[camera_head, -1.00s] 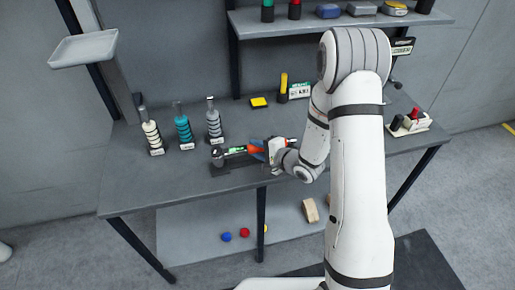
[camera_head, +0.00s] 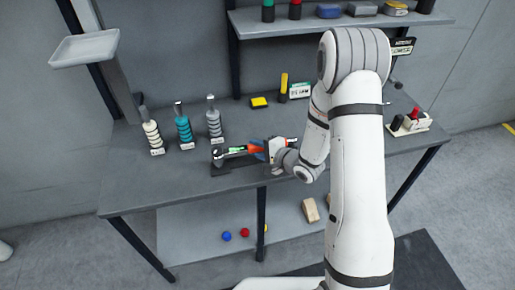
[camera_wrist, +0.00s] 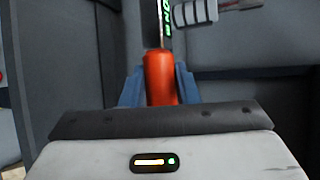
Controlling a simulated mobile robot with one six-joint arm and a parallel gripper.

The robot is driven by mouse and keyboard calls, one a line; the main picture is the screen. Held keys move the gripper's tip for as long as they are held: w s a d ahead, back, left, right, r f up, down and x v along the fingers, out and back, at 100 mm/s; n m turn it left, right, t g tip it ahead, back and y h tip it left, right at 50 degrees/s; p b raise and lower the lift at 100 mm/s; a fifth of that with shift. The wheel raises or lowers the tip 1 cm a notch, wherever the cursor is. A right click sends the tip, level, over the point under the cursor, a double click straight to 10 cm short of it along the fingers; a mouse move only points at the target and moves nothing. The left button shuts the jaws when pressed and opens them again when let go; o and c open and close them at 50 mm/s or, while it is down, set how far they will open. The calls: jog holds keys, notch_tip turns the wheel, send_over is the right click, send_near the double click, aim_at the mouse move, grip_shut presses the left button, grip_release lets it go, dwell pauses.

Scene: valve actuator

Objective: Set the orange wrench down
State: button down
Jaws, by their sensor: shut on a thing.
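The orange wrench (camera_head: 254,149) is at the front middle of the grey workbench, its head end pointing left near a dark fixture. My gripper (camera_head: 262,150) is shut on its orange handle. In the wrist view the orange handle (camera_wrist: 161,78) stands between the two blue fingers of my gripper (camera_wrist: 160,88), and a thin shaft with green marking runs on beyond it. A dark holder (camera_head: 227,165) lies under the wrench; I cannot tell whether the wrench touches it. My wrist hides the wrench's right part.
Three ringed posts, cream (camera_head: 152,133), teal (camera_head: 184,128) and grey (camera_head: 214,122), stand left of the wrench. A shelf (camera_head: 300,23) runs above. The bench's front left is clear.

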jog(key=shift+f+b, duration=0.85)
jog(key=shift+f, duration=0.25)
jog(key=c, duration=1)
grip_release()
jog(key=shift+c, duration=0.2)
jog(key=b+v, duration=0.1)
jog(key=v, duration=0.6)
jog(key=shift+s+d+r, duration=0.15)
jog(key=shift+s+d, duration=0.05)
jog(key=shift+d, duration=0.15)
